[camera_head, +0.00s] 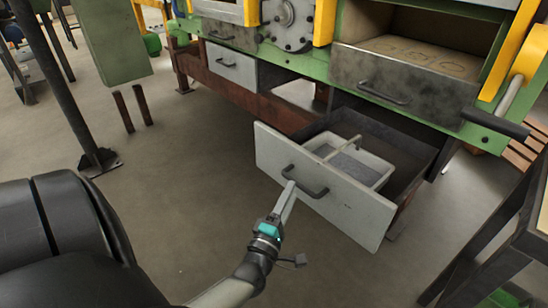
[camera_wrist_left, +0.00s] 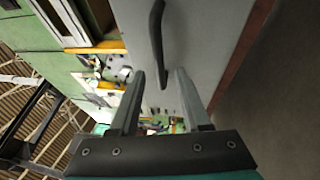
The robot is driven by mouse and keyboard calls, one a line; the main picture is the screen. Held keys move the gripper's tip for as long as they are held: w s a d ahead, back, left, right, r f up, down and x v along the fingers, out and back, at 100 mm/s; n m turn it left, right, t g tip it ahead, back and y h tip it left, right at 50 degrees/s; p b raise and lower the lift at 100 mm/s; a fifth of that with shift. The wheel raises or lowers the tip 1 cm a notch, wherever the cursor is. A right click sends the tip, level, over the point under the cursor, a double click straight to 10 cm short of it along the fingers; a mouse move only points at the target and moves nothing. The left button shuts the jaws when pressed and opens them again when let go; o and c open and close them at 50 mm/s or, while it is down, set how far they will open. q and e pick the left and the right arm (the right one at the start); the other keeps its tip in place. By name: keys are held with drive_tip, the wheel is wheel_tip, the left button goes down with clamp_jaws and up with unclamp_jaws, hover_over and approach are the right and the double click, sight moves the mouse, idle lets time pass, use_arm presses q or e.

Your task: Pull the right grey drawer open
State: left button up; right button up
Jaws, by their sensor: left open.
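The right grey drawer (camera_head: 340,205) stands pulled out from under the green machine. Its dark inside shows, with a light grey divided tray (camera_head: 376,168) in it. Its dark bar handle (camera_head: 308,186) is on the front face. My left gripper (camera_head: 287,190) is at the left end of this handle, its fingers open. In the left wrist view the open fingers (camera_wrist_left: 160,75) point along the drawer front (camera_wrist_left: 208,30), and the lower end of the handle (camera_wrist_left: 157,35) shows between them. I cannot tell whether they touch it. My right gripper is not in view.
Another grey drawer (camera_head: 232,68) to the left is shut. A dark metal drawer front (camera_head: 400,88) sits above the open drawer. A dark table frame (camera_head: 500,240) stands at the right and a dark post (camera_head: 62,90) at the left. The floor before the drawer is clear.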

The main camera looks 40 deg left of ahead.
use_arm(q)
drive_tip(key=p+v, duration=0.1)
drive_tip(key=v, duration=0.9)
drive_tip(key=shift+s, duration=0.35)
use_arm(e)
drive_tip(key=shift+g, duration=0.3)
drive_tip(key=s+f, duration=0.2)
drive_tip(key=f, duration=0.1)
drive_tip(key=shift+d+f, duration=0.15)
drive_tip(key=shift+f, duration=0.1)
use_arm(q)
drive_tip(key=shift+d+f+p, duration=0.1)
drive_tip(key=shift+d+p, duration=0.05)
drive_tip(key=shift+p, duration=0.15)
